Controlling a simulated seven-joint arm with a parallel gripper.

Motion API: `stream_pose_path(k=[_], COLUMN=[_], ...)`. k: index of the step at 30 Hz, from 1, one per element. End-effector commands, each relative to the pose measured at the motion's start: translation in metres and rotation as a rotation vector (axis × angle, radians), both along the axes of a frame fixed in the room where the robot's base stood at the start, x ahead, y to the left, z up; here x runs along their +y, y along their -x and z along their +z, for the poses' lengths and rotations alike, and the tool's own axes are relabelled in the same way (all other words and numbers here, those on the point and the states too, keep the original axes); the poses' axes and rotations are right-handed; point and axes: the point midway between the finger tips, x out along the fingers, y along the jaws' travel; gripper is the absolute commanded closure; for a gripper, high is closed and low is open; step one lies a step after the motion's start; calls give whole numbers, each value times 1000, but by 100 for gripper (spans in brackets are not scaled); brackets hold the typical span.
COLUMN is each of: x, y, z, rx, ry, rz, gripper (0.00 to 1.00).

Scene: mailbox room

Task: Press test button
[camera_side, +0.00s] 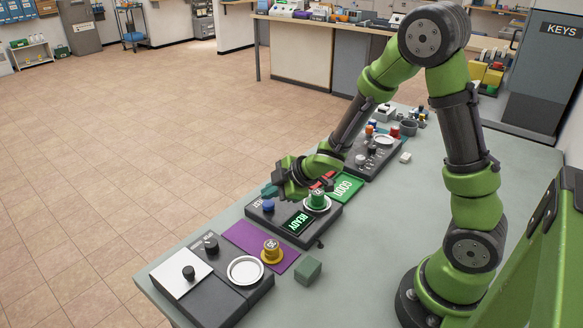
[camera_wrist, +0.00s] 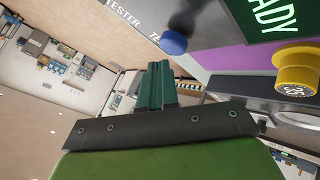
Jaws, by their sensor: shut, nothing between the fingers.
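The tester (camera_side: 322,224) is a dark box on the bench with a lit green READY display (camera_side: 296,224). Its blue button (camera_side: 268,206) is at the left end and also shows in the wrist view (camera_wrist: 174,43), near the TESTER lettering. A green cylinder (camera_side: 317,198) stands on the tester's white ring. My gripper (camera_side: 268,190) is just behind the blue button in the side view. In the wrist view its teal fingers (camera_wrist: 160,65) are together and empty, with tips just below the button in the picture. I cannot tell whether they touch it.
A yellow cylinder (camera_side: 271,251) stands on a purple mat (camera_side: 240,236). A dark box with a white ring (camera_side: 245,270) is at front left, with a green block (camera_side: 308,270) beside it. A green GOOD panel (camera_side: 346,188) and another device (camera_side: 377,150) lie behind the tester.

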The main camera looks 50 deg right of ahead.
Motion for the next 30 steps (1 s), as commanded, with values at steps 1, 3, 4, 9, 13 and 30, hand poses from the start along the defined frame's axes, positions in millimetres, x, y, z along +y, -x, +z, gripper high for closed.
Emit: stream_pose_path(k=[1,3,4,9,13,30], x=[0,0,0,0,0,0], y=[0,0,0,0,0,0], z=[-2,-5,-6,-7,-7,-12], rx=[2,2,2,0,0,1], ry=[-1,0,1,0,0,0], rz=[0,1,1,0,0,1], gripper=[100,100,100,100,100,100])
